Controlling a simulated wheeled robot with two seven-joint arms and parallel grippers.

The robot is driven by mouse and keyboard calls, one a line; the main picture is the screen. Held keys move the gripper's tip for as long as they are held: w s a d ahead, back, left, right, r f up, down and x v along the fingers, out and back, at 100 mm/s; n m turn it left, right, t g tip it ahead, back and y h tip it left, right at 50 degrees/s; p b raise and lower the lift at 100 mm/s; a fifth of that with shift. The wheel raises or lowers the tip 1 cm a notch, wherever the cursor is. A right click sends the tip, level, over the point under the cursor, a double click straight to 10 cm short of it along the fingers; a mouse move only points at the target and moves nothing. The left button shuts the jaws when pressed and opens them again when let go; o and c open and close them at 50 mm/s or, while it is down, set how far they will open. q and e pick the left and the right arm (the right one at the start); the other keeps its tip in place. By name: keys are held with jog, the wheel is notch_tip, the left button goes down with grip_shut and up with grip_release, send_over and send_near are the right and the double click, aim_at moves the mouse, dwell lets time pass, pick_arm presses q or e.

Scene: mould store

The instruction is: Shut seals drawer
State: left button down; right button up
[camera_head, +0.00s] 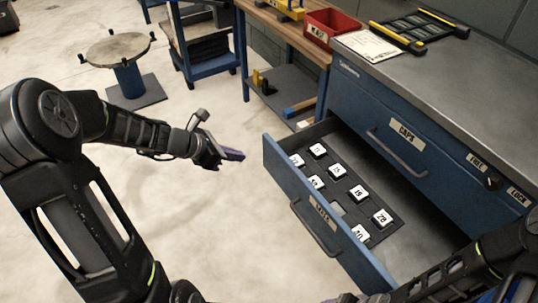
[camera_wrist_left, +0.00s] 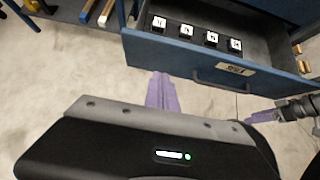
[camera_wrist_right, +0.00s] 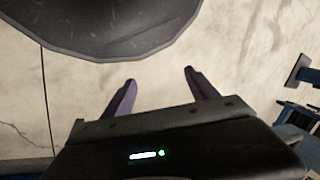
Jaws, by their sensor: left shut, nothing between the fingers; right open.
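The seals drawer (camera_head: 287,181) stands pulled out of the blue cabinet, with a bar handle (camera_head: 316,232) and a pale label on its front. Its front also shows in the left wrist view (camera_wrist_left: 165,52). Inside are several numbered black blocks with white tops on a dark liner. My left gripper (camera_head: 236,155) is shut and empty, its purple fingers (camera_wrist_left: 161,78) pointing at the drawer front, left of the handle; contact cannot be told. My right gripper (camera_wrist_right: 160,75) is open and empty over the floor; its fingers also show right of the handle in the left wrist view (camera_wrist_left: 262,116).
The cabinet (camera_head: 375,125) has a shut drawer labelled CAPS above. On its top lie a paper sheet (camera_head: 367,45) and a black and yellow rack (camera_head: 410,30). A workbench with a red bin (camera_head: 331,28) stands behind. A round stand (camera_head: 129,82) is at the back left. Floor before the drawer is clear.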

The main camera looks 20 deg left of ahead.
pick_arm(q)
jog(key=shift+f, duration=0.1)
jog(key=b, duration=0.3)
send_near(279, 157)
notch_tip(279, 157, down, 4)
jog(key=w+d, duration=0.2)
jog(key=shift+w+p, duration=0.25)
jog(key=shift+p, duration=0.15)
jog(key=shift+w+d, duration=0.3)
jog(key=shift+w, duration=0.15)
